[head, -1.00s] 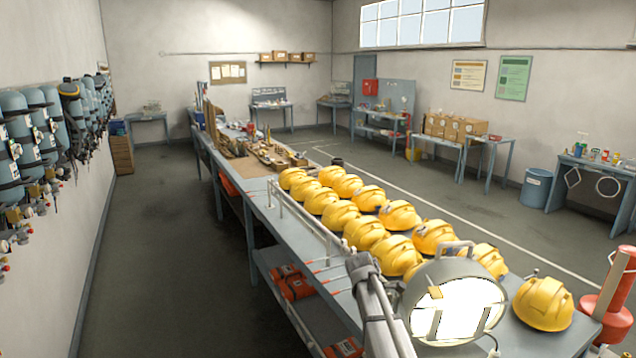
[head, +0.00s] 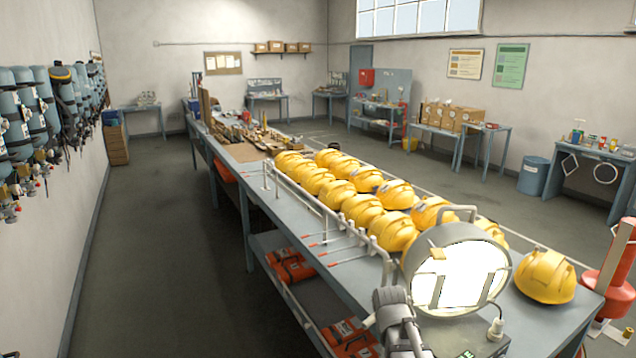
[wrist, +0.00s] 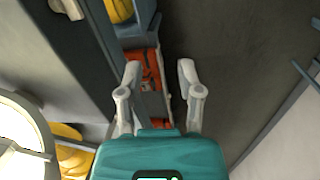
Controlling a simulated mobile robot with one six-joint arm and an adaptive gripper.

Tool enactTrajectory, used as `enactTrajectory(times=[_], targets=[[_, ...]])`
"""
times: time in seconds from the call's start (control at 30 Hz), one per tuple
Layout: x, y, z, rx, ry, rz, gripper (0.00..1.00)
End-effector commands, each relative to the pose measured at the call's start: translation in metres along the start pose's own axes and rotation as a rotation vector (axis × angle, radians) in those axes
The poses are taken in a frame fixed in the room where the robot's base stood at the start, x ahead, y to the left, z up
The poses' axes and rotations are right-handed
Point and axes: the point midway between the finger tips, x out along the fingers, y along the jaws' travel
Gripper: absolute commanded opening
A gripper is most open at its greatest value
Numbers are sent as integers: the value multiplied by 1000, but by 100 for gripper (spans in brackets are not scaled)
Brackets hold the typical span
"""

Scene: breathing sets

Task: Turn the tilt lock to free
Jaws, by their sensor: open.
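A round work lamp (head: 458,270) with a bright white face and a grey top handle stands at the near end of the long bench. A small pale knob (head: 496,328) shows low at its right side; I cannot tell whether this is the tilt lock or how it is set. Part of the lamp also shows at the left edge of the wrist view (wrist: 22,135). My gripper (wrist: 160,68) is open and empty, its two grey fingers apart, to the right of the lamp in that view. My grey arm shows just left of the lamp in the head view.
Yellow helmets (head: 395,232) stand in rows on the bench (head: 345,277) behind the lamp, with one (head: 545,275) to its right. A red device (head: 612,270) stands at the right edge. Orange cases (head: 290,266) lie on the lower shelf. The left aisle floor is clear.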

Motion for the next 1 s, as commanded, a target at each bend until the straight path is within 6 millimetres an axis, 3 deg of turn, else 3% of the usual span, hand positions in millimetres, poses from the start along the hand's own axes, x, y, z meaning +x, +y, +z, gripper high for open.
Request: enactTrajectory(times=[0.03, 0.1, 0.3, 0.47, 1.0], targets=[[15, -10, 18, 65, 4, -18, 47], [24, -20, 31, 158, 7, -43, 47], [38, -38, 56, 344, 8, -95, 47], [39, -48, 59, 390, 7, -109, 47], [39, -47, 59, 394, 7, -110, 47]])
